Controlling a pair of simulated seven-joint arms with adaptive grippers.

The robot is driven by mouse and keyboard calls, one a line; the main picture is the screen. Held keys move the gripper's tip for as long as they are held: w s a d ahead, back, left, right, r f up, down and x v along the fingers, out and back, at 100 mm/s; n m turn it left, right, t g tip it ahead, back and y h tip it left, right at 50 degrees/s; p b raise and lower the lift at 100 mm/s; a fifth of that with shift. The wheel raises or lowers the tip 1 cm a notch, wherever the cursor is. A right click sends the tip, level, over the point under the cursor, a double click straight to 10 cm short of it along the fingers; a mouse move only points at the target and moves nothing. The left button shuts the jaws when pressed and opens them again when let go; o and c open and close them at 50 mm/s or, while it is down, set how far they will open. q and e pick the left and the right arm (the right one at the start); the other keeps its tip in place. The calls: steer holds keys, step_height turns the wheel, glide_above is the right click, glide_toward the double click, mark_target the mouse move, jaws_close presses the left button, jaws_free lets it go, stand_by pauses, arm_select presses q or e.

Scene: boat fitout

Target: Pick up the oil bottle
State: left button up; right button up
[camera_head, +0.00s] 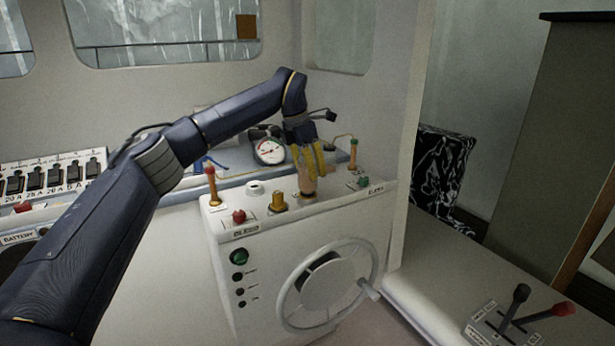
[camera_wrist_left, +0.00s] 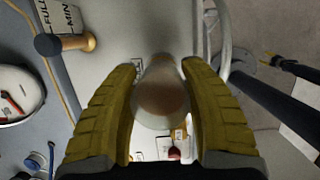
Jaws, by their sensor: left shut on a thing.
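The oil bottle (camera_head: 308,185) is a small, clear bottle with brownish contents, over the top of the white console. In the left wrist view the bottle (camera_wrist_left: 160,98) shows between the two yellow fingers. My left gripper (camera_head: 307,165) reaches down from above and is shut on the bottle. I cannot tell whether its base touches the console top. In the left wrist view, a dark part with a yellow tip (camera_wrist_left: 272,58) at the right edge may be my right gripper; its fingers are too small to judge.
A brass fitting (camera_head: 278,202), a red knob (camera_head: 239,216) and an orange-handled rod (camera_head: 212,187) stand left of the bottle. A round gauge (camera_head: 270,151) is behind it. A handwheel (camera_head: 328,286) is on the console's front. Throttle levers (camera_head: 517,306) stand at right.

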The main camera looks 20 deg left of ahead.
arm_select(q)
steer(key=c, duration=0.3)
step_height(320, 180, up, 20)
stand_by(0.8)
steer(key=shift+f, duration=0.1)
